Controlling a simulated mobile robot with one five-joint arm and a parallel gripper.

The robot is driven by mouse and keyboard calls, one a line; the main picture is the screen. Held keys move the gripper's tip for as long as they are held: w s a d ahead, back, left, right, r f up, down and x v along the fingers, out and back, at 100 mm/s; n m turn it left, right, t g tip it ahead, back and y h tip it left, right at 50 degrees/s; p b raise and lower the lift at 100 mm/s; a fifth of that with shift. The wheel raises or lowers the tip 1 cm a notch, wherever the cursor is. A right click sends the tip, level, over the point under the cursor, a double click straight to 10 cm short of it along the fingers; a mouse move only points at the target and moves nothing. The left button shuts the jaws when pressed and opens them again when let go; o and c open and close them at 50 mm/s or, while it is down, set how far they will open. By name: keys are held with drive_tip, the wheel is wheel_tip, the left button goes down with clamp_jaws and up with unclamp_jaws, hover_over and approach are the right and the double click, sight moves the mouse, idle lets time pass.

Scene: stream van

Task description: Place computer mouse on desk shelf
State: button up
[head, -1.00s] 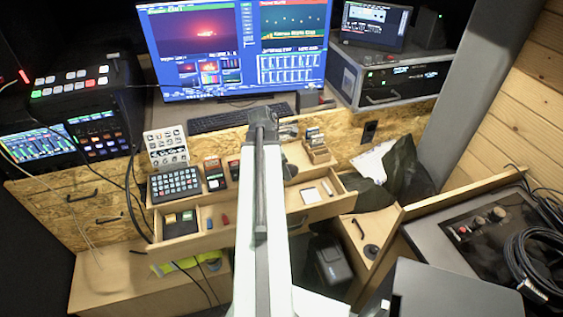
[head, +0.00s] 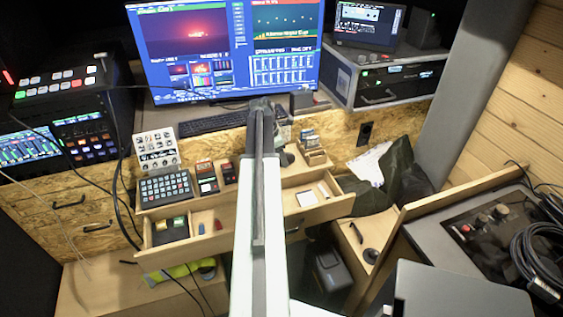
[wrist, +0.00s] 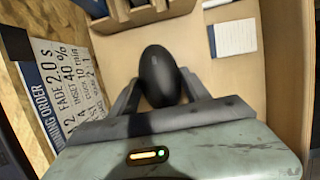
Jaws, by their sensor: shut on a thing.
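The computer mouse (wrist: 160,76) is black and smooth. In the wrist view my gripper (wrist: 160,98) is shut on it, with one finger on each side. The mouse is over a bare pale wooden surface; I cannot tell whether it touches it. In the head view my gripper is mostly hidden behind my arm, near the shelf's right part, and the mouse cannot be made out. The wooden desk shelf (head: 213,196) runs below the desktop, with a keypad (head: 166,187) and small boxes on its left part.
An open drawer (head: 215,243) below the shelf holds small items and a white notepad (head: 306,198), also seen in the wrist view (wrist: 235,38). A wooden card holder (head: 313,156) stands right of my arm. A printed running-order card (wrist: 60,85) is left of the mouse.

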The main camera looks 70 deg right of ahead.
drive_tip(key=shift+r, duration=0.1)
drive_tip(key=o, duration=1.4)
drive_tip(key=shift+o, duration=0.2)
drive_tip(key=p+v, duration=1.1)
drive_tip(key=v, duration=0.1)
drive_tip(key=shift+p, duration=0.4)
